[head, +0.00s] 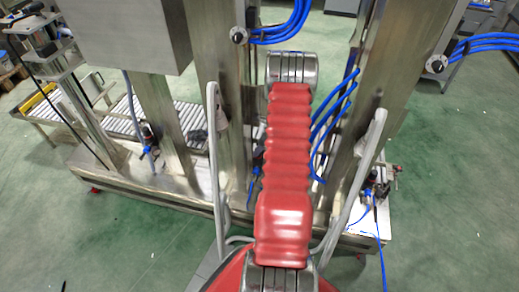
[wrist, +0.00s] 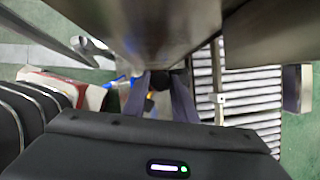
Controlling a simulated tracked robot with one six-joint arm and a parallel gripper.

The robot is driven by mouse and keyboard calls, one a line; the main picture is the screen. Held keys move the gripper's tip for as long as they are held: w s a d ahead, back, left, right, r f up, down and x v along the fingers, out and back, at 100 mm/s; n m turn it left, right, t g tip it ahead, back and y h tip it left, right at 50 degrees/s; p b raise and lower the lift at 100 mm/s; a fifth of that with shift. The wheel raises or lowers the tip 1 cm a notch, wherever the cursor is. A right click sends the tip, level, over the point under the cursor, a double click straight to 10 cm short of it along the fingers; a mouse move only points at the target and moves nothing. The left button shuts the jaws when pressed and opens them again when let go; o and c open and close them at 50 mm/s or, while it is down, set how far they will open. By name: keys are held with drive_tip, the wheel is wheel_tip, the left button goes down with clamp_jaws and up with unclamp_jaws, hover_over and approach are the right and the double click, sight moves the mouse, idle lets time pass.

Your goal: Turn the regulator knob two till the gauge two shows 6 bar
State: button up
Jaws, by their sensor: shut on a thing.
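In the wrist view, my gripper (wrist: 160,95) has its two dark fingers closed on a small dark knob (wrist: 159,80), just under a steel beam. The knob's markings cannot be read, and I cannot tell its number. In the head view my gripper is hidden behind my red arm and the steel columns. Small regulators with blue hoses show low on the machine, one at the left (head: 148,134) and one at the right (head: 370,180). Two small round dark-faced fittings, left (head: 238,35) and right (head: 437,64), sit on the columns. No gauge reading is legible.
Steel columns (head: 223,90) stand close on both sides of my arm. Green floor lies open around the machine.

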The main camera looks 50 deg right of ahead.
drive_tip(key=shift+n+y, duration=0.4)
drive_tip(key=shift+n, duration=0.8)
drive_tip(key=o, duration=1)
drive_tip(key=shift+o, duration=0.2)
drive_tip(key=shift+d+r, duration=0.1)
drive_tip(key=v, duration=1.3)
drive_tip(key=shift+r, duration=0.25)
